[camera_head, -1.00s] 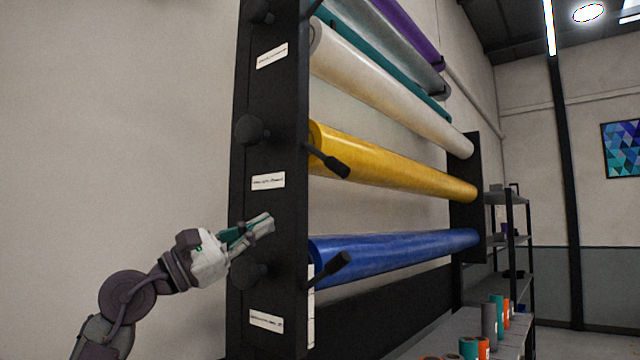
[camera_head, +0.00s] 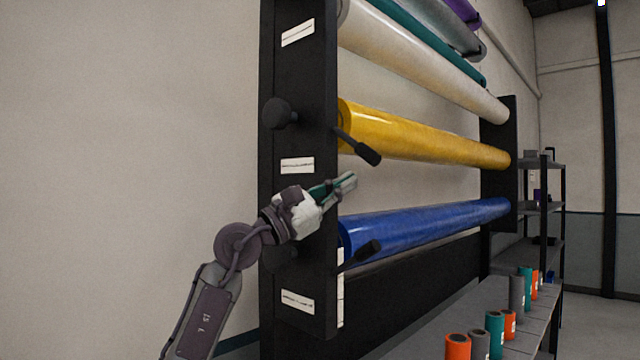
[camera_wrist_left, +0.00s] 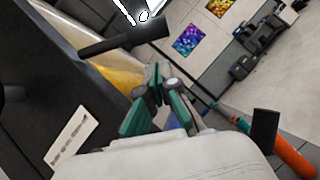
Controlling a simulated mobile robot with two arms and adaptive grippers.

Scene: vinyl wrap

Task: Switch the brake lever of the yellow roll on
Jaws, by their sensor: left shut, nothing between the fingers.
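The yellow roll (camera_head: 420,138) lies across the rack, above the blue roll. Its black brake lever (camera_head: 361,149) sticks out at the roll's near end and points down to the right. My left gripper (camera_head: 350,182) is shut and empty, below the yellow roll's lever and apart from it in the head view. In the left wrist view the gripper (camera_wrist_left: 158,88) shows with its fingers together. A black lever handle (camera_wrist_left: 125,38) crosses above the fingers there, with part of the yellow roll (camera_wrist_left: 118,75) behind it. The right gripper is not in view.
The blue roll (camera_head: 430,225) with its own black lever (camera_head: 360,255) lies below my left gripper. The black rack post (camera_head: 298,230) stands beside the gripper. White and other rolls hang above. A grey bench (camera_head: 425,347) with several small rolls stands at lower right.

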